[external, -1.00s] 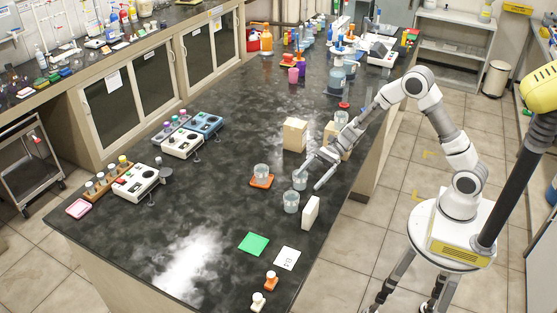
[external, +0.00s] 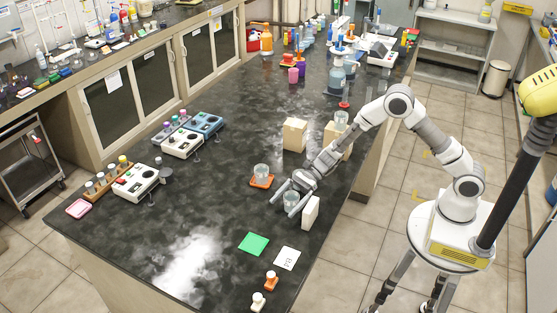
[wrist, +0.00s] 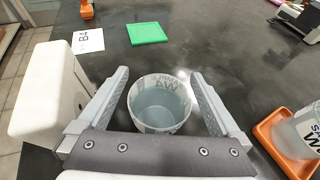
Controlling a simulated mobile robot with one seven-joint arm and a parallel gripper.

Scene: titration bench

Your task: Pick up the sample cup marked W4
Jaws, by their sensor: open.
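A clear sample cup (wrist: 160,108) stands on the bench between my gripper's fingers (wrist: 159,74) in the wrist view. Its lettering is seen through the wall and appears to read W4. In the external view my gripper (external: 282,207) is low over the bench, with its fingers on either side of this cup (external: 291,199). The fingers are open, with a visible gap to the cup in the wrist view.
A white block (wrist: 45,95) stands close by the left finger. Another cup (wrist: 306,130) sits on an orange coaster (wrist: 268,127) at the right. A green square (wrist: 147,33) and a B4 card (wrist: 88,41) lie ahead. Wooden blocks (external: 294,135) stand farther back.

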